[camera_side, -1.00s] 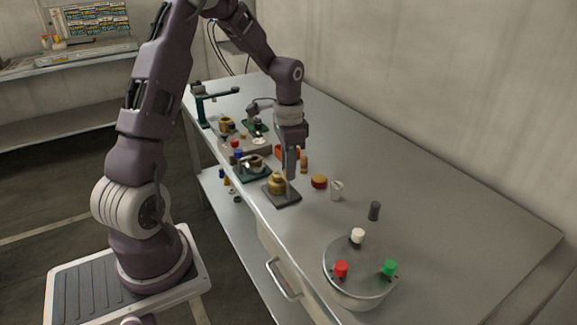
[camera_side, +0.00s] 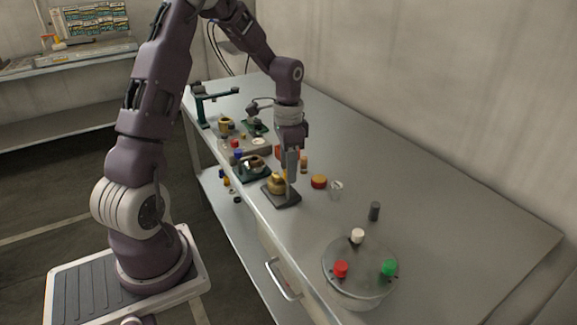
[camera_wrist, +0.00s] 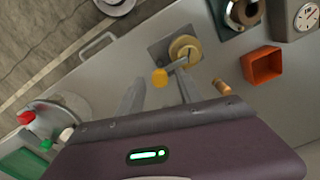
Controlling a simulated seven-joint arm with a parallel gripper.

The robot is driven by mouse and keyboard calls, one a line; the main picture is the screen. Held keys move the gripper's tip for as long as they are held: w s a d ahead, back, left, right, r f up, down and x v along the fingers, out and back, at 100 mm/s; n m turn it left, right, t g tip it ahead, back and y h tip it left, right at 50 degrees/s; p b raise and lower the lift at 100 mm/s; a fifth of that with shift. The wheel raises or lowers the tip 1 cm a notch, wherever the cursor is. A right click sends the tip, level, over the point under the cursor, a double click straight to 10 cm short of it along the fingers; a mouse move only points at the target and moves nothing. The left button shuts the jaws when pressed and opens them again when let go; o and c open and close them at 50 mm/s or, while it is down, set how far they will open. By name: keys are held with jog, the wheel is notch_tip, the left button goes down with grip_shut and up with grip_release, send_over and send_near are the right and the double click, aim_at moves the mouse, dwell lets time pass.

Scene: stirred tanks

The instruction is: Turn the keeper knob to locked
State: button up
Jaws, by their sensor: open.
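A brass-yellow round piece (camera_side: 277,184) sits on a dark square plate (camera_side: 284,200) near the bench's front edge; it appears to be the keeper knob, though no marking is readable. In the wrist view the brass piece (camera_wrist: 185,48) shows beyond my fingertips, with a short grey bar and a small yellow cap (camera_wrist: 160,77) beside it. I cannot tell whether the cap belongs to it. My gripper (camera_side: 291,182) is pointed down close beside the brass piece. In the wrist view my gripper (camera_wrist: 158,87) has its two fingers apart, with nothing clearly held between them.
A round clear-lidded vessel (camera_side: 355,278) with red, white and green caps stands at the near right. A red-and-yellow disc (camera_side: 319,182), a small clear cup (camera_side: 336,189) and a dark cylinder (camera_side: 374,211) stand nearby. An orange box (camera_wrist: 262,65) is close. The right of the bench is clear.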

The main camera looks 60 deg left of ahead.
notch_tip(320, 180, up, 6)
jog(key=shift+r, duration=0.55)
jog(key=shift+d+r, duration=0.15)
jog(key=shift+d, duration=0.05)
jog(key=s+d+r+n+t, duration=0.1)
jog(key=s+d+r+t, duration=0.1)
jog(key=s+d+r, duration=0.3)
jog(key=s+d+r+n+t, duration=0.2)
jog(key=s+d+r, duration=0.3)
jog(key=s+d, duration=0.8)
jog(key=shift+s+d+t, duration=0.15)
jog(key=shift+s+t, duration=0.65)
jog(key=shift+s, duration=0.25)
